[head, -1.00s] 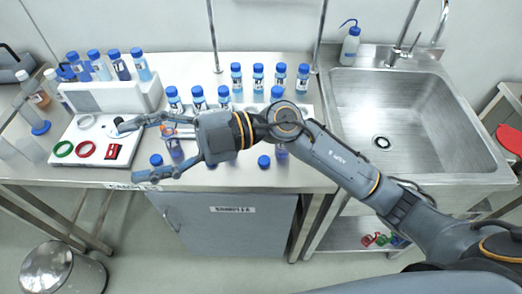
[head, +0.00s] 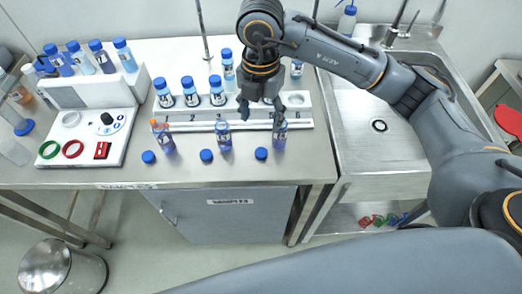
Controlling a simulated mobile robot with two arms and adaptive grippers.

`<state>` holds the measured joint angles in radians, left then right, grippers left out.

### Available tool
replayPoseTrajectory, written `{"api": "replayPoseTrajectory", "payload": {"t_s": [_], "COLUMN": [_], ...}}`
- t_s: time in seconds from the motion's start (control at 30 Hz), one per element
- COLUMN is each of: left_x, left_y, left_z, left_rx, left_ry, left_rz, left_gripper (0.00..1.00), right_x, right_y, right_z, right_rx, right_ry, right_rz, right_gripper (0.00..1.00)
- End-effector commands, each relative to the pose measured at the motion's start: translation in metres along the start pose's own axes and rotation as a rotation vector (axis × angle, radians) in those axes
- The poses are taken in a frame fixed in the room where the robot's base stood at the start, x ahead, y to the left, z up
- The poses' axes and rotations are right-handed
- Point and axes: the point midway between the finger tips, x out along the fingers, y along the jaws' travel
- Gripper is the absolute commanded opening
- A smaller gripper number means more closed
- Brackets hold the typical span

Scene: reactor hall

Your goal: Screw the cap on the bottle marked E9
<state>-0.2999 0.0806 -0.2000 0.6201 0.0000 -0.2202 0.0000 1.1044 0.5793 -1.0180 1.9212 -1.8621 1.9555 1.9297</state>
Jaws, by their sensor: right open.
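Three bottles without caps stand in a row in front of the rack: a left bottle (head: 163,138) with an orange rim, a middle bottle (head: 223,137) and a right bottle (head: 280,136). Their labels are too small to read, so I cannot tell which is E9. Three blue caps lie on the bench before them: the left cap (head: 149,157), middle cap (head: 206,156) and right cap (head: 261,154). My right gripper (head: 262,112) points down, open, over the rack's right half, its right finger close to the right bottle. My left gripper is out of view.
A white numbered rack (head: 299,118) holds several blue-capped bottles (head: 190,94). A white panel (head: 122,148) with a green ring (head: 49,150) and a red ring (head: 73,149) is at left. The sink (head: 375,150) is at right.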

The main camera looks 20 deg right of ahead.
Motion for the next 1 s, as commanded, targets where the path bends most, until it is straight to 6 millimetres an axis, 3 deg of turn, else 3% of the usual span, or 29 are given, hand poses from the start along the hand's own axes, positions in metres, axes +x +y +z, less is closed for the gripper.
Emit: {"api": "replayPoseTrajectory", "payload": {"t_s": [0.17, 0.4, 0.53, 1.0], "left_x": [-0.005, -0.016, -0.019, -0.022], "left_y": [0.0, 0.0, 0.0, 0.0], "left_z": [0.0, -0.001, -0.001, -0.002], "left_rx": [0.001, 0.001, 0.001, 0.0], "left_ry": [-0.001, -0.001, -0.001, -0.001], "left_rz": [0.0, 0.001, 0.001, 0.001], "left_gripper": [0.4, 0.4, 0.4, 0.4], "right_x": [0.016, 0.062, 0.079, 0.089], "right_y": [-0.001, -0.001, 0.0, 0.0], "right_z": [-0.001, -0.001, 0.0, 0.001], "right_rx": [0.0, -0.001, -0.001, -0.002], "right_ry": [0.004, 0.005, 0.004, 0.004], "right_rz": [-0.004, -0.003, -0.001, -0.001], "right_gripper": [0.59, 0.59, 0.59, 0.59]}}
